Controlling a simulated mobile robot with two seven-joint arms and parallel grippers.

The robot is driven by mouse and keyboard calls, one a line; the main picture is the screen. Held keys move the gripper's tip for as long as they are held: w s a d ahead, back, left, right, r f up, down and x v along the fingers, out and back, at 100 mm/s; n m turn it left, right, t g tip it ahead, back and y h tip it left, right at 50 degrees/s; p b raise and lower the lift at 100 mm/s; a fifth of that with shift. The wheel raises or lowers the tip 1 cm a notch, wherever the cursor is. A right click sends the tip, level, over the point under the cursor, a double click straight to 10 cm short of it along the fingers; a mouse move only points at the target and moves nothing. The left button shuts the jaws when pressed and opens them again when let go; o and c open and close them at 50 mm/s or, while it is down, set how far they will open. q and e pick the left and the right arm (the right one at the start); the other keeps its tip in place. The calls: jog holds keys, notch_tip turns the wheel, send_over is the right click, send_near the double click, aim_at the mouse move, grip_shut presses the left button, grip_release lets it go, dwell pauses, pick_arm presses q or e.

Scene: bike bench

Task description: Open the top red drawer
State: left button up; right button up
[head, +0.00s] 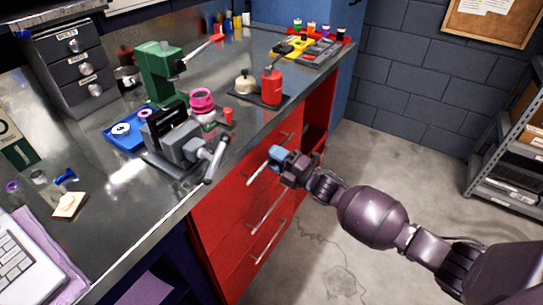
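The red drawer cabinet (215,222) stands under the metal workbench, with a stack of red drawers that have long bar handles. The top red drawer (238,178) looks shut, with its front flush as far as I can see. Its bar handle (257,174) runs slantwise behind my gripper. My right gripper (279,154) reaches in from the right, its blue fingertips at the top handle. The gripper covers the middle of that handle, and I cannot tell whether the fingers touch or close on it. My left gripper is not in view.
On the bench (110,235) stand a vise (180,142), a green press (158,72), a red bottle (272,86) and a small grey drawer unit (75,65). Lower handles (268,213) stick out below my gripper. Concrete floor (345,240) before the cabinet is clear. A shelf rack (505,150) stands right.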

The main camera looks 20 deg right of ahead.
jog(key=shift+w+a+r, duration=0.1)
jog(key=shift+w+a, duration=0.2)
jog(key=shift+w, duration=0.15)
jog(key=c, duration=0.6)
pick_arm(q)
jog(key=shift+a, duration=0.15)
pick_arm(e)
grip_shut()
jog(key=shift+s+d, duration=0.1)
jog(key=shift+s, duration=0.05)
pick_arm(q)
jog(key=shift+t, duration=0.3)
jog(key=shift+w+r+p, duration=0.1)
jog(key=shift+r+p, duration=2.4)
jog(key=shift+p, duration=0.4)
pick_arm(e)
jog(key=r+v, duration=0.3)
jog(key=v, duration=1.4)
jog(key=s+d+r+v, duration=0.1)
jog(key=r+v, duration=0.3)
jog(key=v, duration=1.4)
jog(key=shift+s+f, duration=0.1)
jog(key=shift+s, duration=0.05)
